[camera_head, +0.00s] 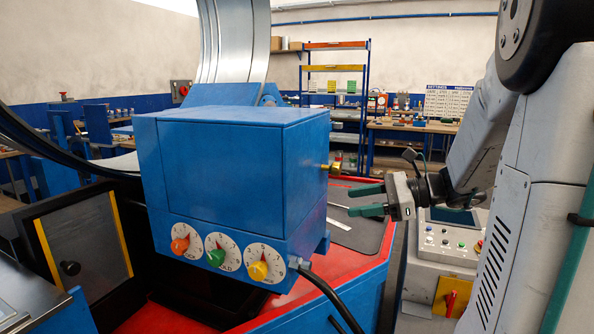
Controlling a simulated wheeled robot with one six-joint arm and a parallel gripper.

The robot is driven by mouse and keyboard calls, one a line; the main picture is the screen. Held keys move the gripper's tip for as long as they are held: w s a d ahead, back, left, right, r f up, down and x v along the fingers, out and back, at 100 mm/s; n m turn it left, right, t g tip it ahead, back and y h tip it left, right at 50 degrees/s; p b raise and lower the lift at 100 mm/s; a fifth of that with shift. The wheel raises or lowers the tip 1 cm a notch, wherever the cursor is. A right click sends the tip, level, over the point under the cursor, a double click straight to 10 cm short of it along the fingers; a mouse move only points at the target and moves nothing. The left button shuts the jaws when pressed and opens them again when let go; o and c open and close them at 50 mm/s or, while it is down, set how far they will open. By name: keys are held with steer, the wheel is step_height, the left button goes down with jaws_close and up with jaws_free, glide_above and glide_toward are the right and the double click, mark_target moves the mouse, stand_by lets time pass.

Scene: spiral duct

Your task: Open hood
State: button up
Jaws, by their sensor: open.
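A large blue box-shaped housing (215,170) fills the middle of the view. I take it to be the hood, and its lid and front look closed. A small yellow-ended knob or handle (327,167) sticks out of its right side. My gripper (355,200) is to the right of the housing, with two green fingers spread apart and nothing between them. The fingers point left toward the housing and appear apart from it, a little below and right of the yellow handle. The hinges and far side of the housing are hidden.
Orange, green and yellow dials (221,252) sit on the housing's lower front, with a black cable (332,292) beside them. A red-topped machine bed (375,255) lies below. A control panel (447,240) stands at right. A large metal spiral duct (233,45) rises behind.

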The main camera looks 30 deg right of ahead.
mark_target(340, 170)
steer(key=w+d+r+m+t, duration=0.3)
steer(key=d+r+m+t, duration=0.1)
steer(key=r, duration=0.1)
steer(key=x, duration=0.7)
steer(key=shift+w+a+f, duration=0.1)
steer(key=shift+f, duration=0.05)
steer(key=shift+c, duration=0.3)
jaws_close()
